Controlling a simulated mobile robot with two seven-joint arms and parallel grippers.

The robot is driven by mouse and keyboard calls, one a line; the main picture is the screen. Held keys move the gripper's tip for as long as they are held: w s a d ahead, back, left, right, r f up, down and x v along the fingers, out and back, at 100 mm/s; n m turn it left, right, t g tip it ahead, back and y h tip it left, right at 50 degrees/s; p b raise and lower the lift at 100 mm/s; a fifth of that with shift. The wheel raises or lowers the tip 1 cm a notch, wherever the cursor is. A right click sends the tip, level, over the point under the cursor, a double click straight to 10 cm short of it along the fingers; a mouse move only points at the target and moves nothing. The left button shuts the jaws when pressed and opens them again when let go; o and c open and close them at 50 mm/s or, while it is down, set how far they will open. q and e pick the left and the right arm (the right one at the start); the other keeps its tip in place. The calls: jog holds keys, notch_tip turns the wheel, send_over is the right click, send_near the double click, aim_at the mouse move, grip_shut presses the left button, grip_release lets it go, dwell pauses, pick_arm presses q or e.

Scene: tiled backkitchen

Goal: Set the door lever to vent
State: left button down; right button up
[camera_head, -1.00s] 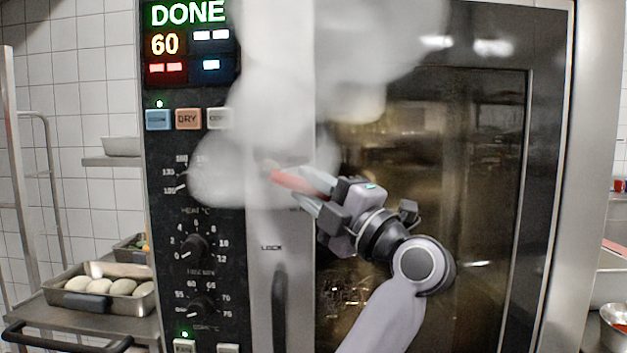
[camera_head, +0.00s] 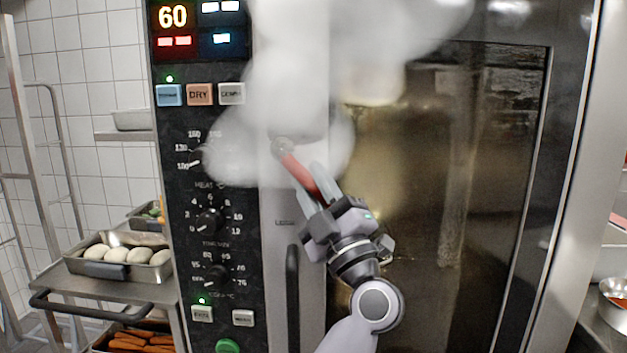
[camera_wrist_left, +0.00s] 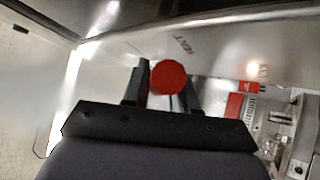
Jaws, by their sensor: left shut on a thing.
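The red door lever (camera_head: 303,176) is on the oven's steel door strip, beside the control panel. From its round pivot it slants down and to the right. My left gripper (camera_head: 317,188) is shut on its outer part, one finger on each side. In the left wrist view the round red lever end (camera_wrist_left: 168,77) sits between my fingers. The VENT mark (camera_wrist_left: 183,45) shows on the steel just beyond it. In the head view, steam hides the strip around and above the pivot; a LOCK mark (camera_head: 284,222) is faintly visible below. My right gripper is out of view.
White steam (camera_head: 285,90) hangs before the panel and door. A dark door handle (camera_head: 292,285) stands below the lever, close to my arm. Knobs and buttons fill the control panel (camera_head: 210,200). A tray of dough balls (camera_head: 120,262) is on the left; a metal bowl (camera_head: 614,300) is at right.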

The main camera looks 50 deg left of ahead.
aim_at(319, 194)
pick_arm(q)
jog(key=c, duration=1)
grip_release()
jog(key=shift+d+f, duration=0.1)
jog(key=b+v, duration=0.2)
jog(key=v, duration=0.5)
